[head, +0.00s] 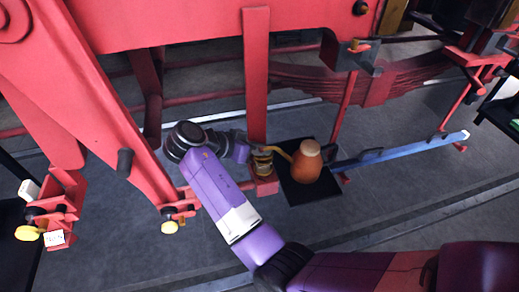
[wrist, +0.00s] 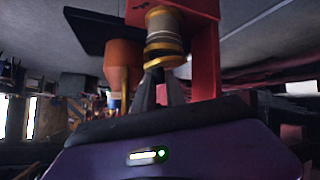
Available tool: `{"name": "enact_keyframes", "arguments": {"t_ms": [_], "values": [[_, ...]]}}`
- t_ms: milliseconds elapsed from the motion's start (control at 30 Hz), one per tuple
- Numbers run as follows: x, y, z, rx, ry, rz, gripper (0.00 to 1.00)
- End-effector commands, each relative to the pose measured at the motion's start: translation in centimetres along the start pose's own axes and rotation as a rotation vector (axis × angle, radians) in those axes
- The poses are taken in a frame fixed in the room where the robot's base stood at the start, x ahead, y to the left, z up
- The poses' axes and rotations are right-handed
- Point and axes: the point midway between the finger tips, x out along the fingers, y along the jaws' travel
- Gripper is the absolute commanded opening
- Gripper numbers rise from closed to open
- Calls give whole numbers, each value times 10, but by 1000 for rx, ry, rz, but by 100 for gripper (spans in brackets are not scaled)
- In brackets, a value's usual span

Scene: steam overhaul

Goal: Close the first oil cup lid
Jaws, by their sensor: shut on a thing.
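A brass-ringed oil cup (head: 262,163) stands on a red block at the foot of a red upright, right of my gripper (head: 246,150) in the head view. In the wrist view the same oil cup (wrist: 165,28) shows a pale body with gold bands, next to the red block. My gripper's dark fingers (wrist: 164,82) are close together, with their tips at the gold lid (wrist: 165,60) of the cup. They look shut on its edge. The exact contact is small and partly hidden, and I cannot tell how far the lid is tilted.
An orange-brown oil can (head: 306,162) with a yellow spout stands on a black tray (head: 312,192) close to the right of the cup. A blue bar (head: 400,152) extends to the right. Red frame beams (head: 256,75) surround the arm.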

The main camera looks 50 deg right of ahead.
Motion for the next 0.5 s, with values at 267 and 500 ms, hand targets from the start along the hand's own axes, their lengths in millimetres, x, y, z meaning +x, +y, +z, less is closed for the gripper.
{"name": "enact_keyframes", "arguments": {"t_ms": [267, 500], "values": [[5, 4, 13, 128, 77, -74, 0], [5, 5, 15, 183, 108, -106, 0]]}}
